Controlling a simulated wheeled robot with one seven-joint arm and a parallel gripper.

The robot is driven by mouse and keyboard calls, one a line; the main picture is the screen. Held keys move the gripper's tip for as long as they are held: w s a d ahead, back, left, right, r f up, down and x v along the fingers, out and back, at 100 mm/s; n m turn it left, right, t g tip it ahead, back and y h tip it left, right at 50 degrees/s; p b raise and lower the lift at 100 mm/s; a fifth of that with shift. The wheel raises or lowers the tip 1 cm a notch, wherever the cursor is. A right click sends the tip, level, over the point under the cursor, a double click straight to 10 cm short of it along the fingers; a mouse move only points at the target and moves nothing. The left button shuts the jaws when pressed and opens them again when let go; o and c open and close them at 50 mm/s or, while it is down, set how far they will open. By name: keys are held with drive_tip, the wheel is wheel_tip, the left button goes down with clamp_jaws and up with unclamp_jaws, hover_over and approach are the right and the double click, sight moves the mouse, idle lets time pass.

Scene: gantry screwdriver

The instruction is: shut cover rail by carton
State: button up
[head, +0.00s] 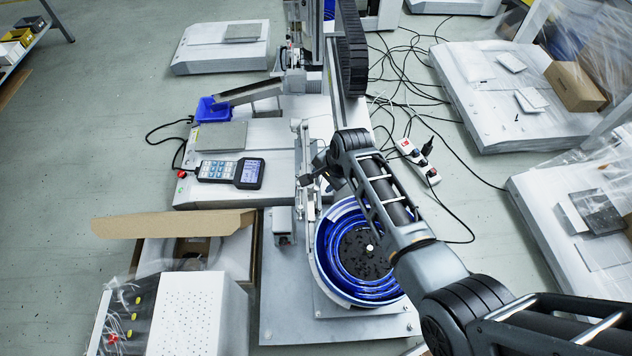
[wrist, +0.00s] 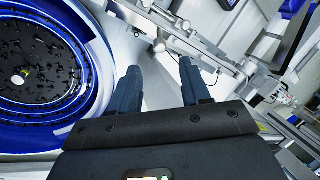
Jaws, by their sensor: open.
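A narrow metal rail assembly (head: 303,150) runs beside the blue bowl feeder, near the open cardboard carton (head: 165,224). In the wrist view the rail (wrist: 178,32) crosses diagonally just beyond my fingertips, with bolts and brackets along it. I cannot tell which part is its cover or how far it stands open. My gripper (wrist: 160,68) is open and empty, its dark fingers apart with the pale machine surface between them. In the head view my gripper (head: 308,181) is small and dark at the rail, partly hidden by my wrist. I cannot tell whether it touches the rail.
The blue bowl feeder (head: 345,215) with dark screws lies under my arm and at left in the wrist view (wrist: 45,70). A handheld controller (head: 230,172) and blue bin (head: 212,110) are left of the rail. A white perforated box (head: 197,315) stands in front. Cables and a power strip (head: 415,160) lie right.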

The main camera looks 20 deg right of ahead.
sight(316, 188)
drive_tip(key=b+x, duration=0.3)
drive_tip(key=x, duration=0.4)
drive_tip(key=shift+w+f, duration=0.1)
drive_tip(key=shift+f, duration=0.25)
clamp_jaws()
